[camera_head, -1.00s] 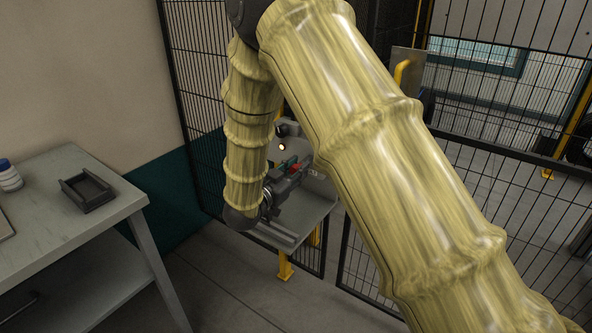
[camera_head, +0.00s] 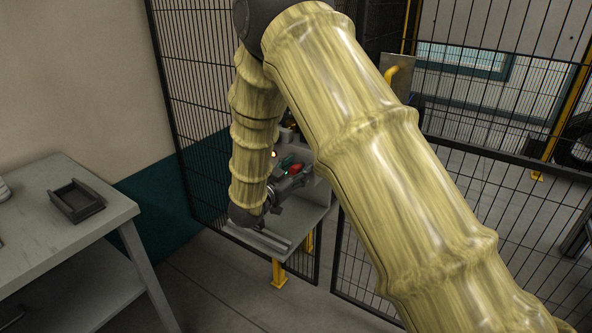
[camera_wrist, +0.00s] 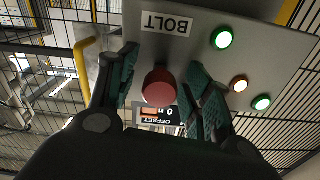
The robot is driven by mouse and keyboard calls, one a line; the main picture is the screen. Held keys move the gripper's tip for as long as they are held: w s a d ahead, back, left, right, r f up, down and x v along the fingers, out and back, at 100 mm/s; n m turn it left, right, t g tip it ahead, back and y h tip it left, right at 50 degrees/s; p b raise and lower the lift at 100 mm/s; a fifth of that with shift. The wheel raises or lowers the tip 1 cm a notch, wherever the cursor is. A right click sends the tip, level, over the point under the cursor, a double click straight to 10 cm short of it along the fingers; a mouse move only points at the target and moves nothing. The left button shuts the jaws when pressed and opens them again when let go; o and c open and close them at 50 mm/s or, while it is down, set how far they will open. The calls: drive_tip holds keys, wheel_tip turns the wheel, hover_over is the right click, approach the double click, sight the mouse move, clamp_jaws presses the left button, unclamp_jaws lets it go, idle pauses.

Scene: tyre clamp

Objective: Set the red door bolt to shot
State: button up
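The red bolt knob (camera_wrist: 159,87) shows round and end-on in the middle of the wrist view, on a grey panel (camera_wrist: 205,65). A "BOLT" label (camera_wrist: 167,24) appears upside down above it. My gripper (camera_wrist: 163,78) is open, with one dark green-padded finger on each side of the knob and a visible gap to it. In the head view the red knob (camera_head: 296,169) shows beside my gripper (camera_head: 286,184), partly hidden by my arm. The wrist view does not show how far the bolt is slid.
Two green lamps (camera_wrist: 221,38) and an amber lamp (camera_wrist: 239,84) sit on the panel. A small display (camera_wrist: 160,113) is below the knob. Black mesh fencing (camera_head: 185,75) stands around. A grey table (camera_head: 45,225) with a dark tray (camera_head: 77,201) is at left.

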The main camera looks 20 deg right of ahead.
drive_tip(key=shift+a, duration=0.1)
drive_tip(key=v, duration=1.2)
